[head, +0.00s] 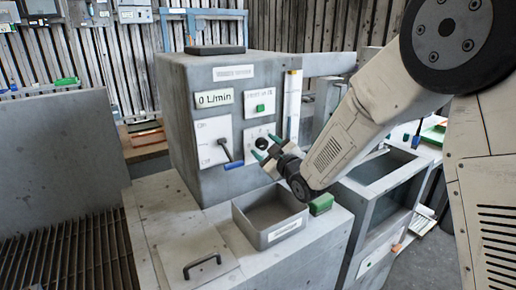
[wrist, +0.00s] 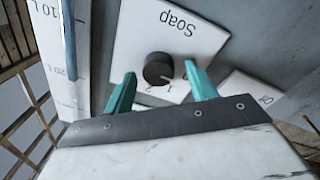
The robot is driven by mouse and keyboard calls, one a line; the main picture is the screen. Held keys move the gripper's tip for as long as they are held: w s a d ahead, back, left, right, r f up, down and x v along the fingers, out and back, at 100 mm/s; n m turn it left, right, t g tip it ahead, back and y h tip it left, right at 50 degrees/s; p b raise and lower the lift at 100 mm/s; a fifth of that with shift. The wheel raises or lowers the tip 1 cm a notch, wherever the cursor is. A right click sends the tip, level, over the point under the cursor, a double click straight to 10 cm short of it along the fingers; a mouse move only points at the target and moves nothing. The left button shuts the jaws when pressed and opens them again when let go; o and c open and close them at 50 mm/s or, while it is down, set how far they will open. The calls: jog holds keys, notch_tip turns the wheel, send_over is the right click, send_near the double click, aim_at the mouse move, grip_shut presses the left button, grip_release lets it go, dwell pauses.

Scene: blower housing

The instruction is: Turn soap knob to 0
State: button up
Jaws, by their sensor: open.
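The soap knob (wrist: 158,69) is a round black knob on a white plate (wrist: 185,35) marked "Soap", which is upside down in the wrist view. A pale pointer mark on the knob faces the lower right, near a digit that looks like 1. Other scale digits are partly hidden. In the head view the knob (head: 261,143) is on the front of the grey housing. My gripper (wrist: 161,73) is open, with one teal finger on each side of the knob and gaps visible. The gripper (head: 265,147) is close to the plate in the head view.
A blue-tipped lever (head: 232,163) on a white panel is left of the knob. A "0 L/min" display (head: 214,98) and a green button (head: 260,108) are above. A grey open bin (head: 244,225) and a green block (head: 321,204) are below. A level gauge (head: 292,105) stands to the right.

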jog(key=v, duration=0.7)
jog(key=shift+s, duration=0.35)
jog(key=shift+d, duration=0.15)
jog(key=s+d+r+m+g+h, duration=0.3)
jog(key=s+d+m+g+h, duration=0.35)
jog(key=d, duration=0.85)
jog(key=s+d+m+g+h, duration=0.1)
jog(key=s+d+m+g, duration=0.1)
jog(key=s, duration=0.8)
jog(key=s+d+m+g+h, duration=0.1)
jog(key=s+d+m+g, duration=0.1)
jog(key=s, duration=0.9)
jog(key=s+d+m+g+h, duration=0.1)
jog(key=s+d+m+g, duration=0.1)
jog(key=s, duration=0.8)
jog(key=shift+s+d+r+m+g, duration=0.3)
jog(key=shift+d+r+g, duration=0.25)
jog(key=shift+g, duration=0.3)
